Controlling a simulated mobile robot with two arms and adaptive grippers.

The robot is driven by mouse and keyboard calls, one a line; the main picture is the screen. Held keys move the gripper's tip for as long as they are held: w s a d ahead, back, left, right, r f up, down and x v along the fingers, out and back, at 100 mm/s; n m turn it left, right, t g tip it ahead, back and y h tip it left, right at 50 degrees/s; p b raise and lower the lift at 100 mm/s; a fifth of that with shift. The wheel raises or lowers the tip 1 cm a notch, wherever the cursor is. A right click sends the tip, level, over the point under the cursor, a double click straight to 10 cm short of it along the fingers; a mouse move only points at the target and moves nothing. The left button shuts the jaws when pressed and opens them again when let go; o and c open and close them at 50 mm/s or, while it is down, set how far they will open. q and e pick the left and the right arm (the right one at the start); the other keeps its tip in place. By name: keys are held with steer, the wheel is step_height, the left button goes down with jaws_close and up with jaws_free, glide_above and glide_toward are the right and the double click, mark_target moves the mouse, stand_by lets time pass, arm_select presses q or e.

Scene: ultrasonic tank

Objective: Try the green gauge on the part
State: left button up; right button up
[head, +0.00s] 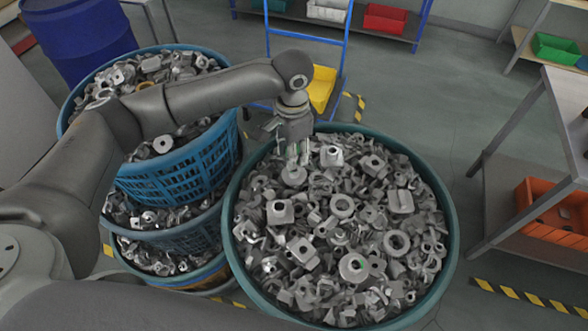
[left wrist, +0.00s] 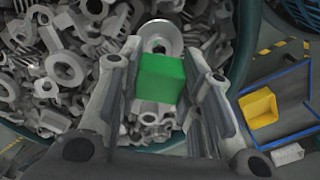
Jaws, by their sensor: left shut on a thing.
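In the head view the fingers mostly hide the gauge. A round grey flanged part (left wrist: 160,37) shows just beyond the gauge in the wrist view; a round grey part (head: 293,175) also sits just below the fingertips in the head view. I cannot tell whether the gauge touches it. My right gripper is not in view.
Stacked blue baskets (head: 180,172) of parts stand close on the left, below my arm. A blue drum (head: 78,40) is behind them. A yellow bin (head: 321,88) on a blue frame stands behind the tub. A table with an orange crate (head: 540,212) is at right; floor between is clear.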

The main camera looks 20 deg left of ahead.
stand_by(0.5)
arm_select(q)
steer(key=shift+f, duration=1)
steer(key=shift+f, duration=0.3)
steer(key=shift+s+f, duration=0.1)
steer(key=shift+f, duration=0.05)
stand_by(0.9)
steer(key=shift+r, duration=1.65)
